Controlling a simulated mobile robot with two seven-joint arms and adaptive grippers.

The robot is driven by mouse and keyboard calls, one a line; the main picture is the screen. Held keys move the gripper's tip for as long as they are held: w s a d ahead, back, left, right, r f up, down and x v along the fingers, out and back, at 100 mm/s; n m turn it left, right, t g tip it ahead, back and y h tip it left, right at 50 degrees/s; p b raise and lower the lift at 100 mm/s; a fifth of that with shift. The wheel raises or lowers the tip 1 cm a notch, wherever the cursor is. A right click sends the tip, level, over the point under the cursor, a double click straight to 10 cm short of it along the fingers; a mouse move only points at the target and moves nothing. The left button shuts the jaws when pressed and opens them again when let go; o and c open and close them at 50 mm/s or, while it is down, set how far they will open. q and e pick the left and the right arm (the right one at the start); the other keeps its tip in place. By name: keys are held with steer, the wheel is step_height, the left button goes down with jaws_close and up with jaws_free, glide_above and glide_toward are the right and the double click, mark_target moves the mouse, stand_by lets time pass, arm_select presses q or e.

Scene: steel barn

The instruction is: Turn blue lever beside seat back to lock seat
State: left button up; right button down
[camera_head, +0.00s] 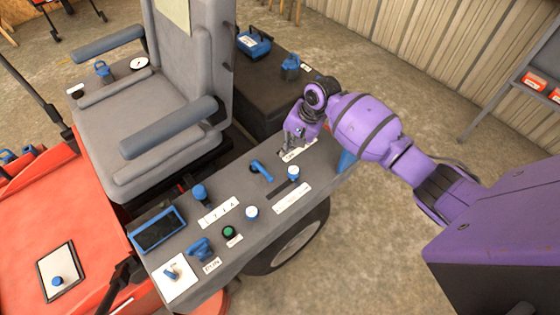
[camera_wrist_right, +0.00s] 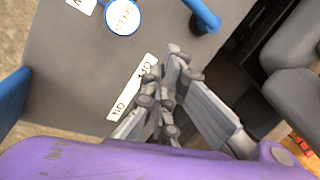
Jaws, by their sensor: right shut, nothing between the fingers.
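A blue lever (camera_head: 261,170) sits on the grey side console (camera_head: 315,180), in front of my right gripper. A blue curved handle also shows at the top of the right wrist view (camera_wrist_right: 207,18). My right gripper (camera_head: 294,138) is over the back end of the console, right of the seat back, close to a white label. It is shut and empty, and its fingers (camera_wrist_right: 170,65) appear apart from the blue handle. The gripper may hide part of the console behind it. My left gripper is not in view.
Blue fittings (camera_head: 290,64) and a blue box (camera_head: 254,43) sit on the dark block behind the seat. The console carries knobs, a green button (camera_head: 229,232) and a screen (camera_head: 160,229). A grey rack (camera_head: 520,85) stands at right. Bare floor lies right of the console.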

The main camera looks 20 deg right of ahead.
mark_target(263, 172)
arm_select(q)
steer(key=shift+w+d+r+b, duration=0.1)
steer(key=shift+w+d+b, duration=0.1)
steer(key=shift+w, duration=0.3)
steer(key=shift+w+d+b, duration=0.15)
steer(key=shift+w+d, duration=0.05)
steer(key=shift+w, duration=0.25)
arm_select(e)
step_height(263, 172, up, 6)
steer(key=d+m+g, duration=0.2)
steer(key=m+g, duration=0.1)
steer(key=m, duration=0.1)
steer(key=shift+w+d+r+m, duration=0.15)
steer(key=shift+d+m, duration=0.15)
steer(key=shift+m, duration=0.1)
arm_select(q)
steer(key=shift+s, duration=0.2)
